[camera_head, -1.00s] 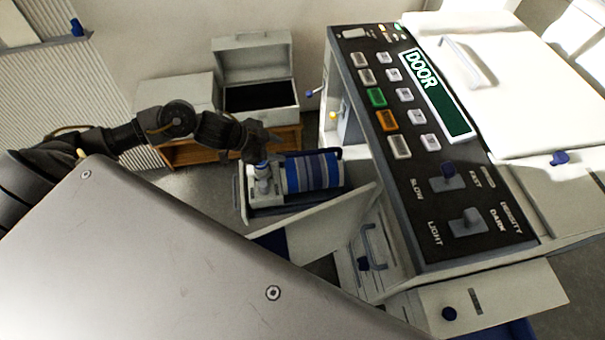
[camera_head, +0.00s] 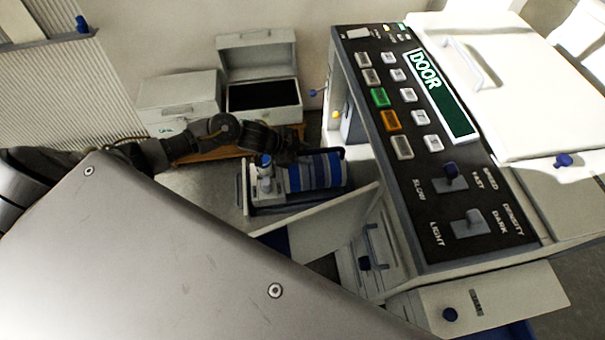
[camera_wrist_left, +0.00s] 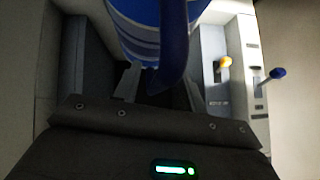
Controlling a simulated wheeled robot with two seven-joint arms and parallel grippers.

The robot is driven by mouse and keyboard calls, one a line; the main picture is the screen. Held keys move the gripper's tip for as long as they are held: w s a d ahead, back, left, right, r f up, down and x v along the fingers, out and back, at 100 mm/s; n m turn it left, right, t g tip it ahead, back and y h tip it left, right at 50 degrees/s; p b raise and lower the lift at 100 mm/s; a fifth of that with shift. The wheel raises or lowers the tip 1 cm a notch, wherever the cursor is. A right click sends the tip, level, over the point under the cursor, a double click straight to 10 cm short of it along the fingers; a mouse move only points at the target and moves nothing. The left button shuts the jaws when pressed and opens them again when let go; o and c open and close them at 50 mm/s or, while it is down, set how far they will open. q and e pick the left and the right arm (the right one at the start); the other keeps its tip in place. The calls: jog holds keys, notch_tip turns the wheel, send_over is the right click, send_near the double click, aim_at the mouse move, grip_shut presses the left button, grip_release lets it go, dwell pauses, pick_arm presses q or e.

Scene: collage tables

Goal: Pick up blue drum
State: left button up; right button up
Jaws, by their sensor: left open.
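The blue drum (camera_head: 318,171) is a cylinder with blue, white and grey stripes. It lies on its side in a pulled-out grey-white tray (camera_head: 246,185) beside the copier. My left gripper (camera_head: 292,148) is just above the drum's upper left side, dark and partly merged with the shadow. In the left wrist view, the drum (camera_wrist_left: 128,22) fills the top, with a dark blue curved bar (camera_wrist_left: 174,48) in front of it. The open fingers (camera_wrist_left: 162,84) lie on either side of the bar; whether they touch it I cannot tell. My right gripper is not in view.
The copier's button panel (camera_head: 440,155) stands right of the drum. An open white panel (camera_head: 325,228) is in front of the tray. An open grey box (camera_head: 262,80) and a closed one (camera_head: 178,95) stand behind, on a wooden surface. A yellow-tipped lever (camera_wrist_left: 223,63) is nearby.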

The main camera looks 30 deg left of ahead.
pick_arm(q)
jog(key=shift+c, duration=0.2)
grip_shut()
dwell(1.2)
jog(key=shift+w+r, duration=0.15)
jog(key=shift+r, duration=0.05)
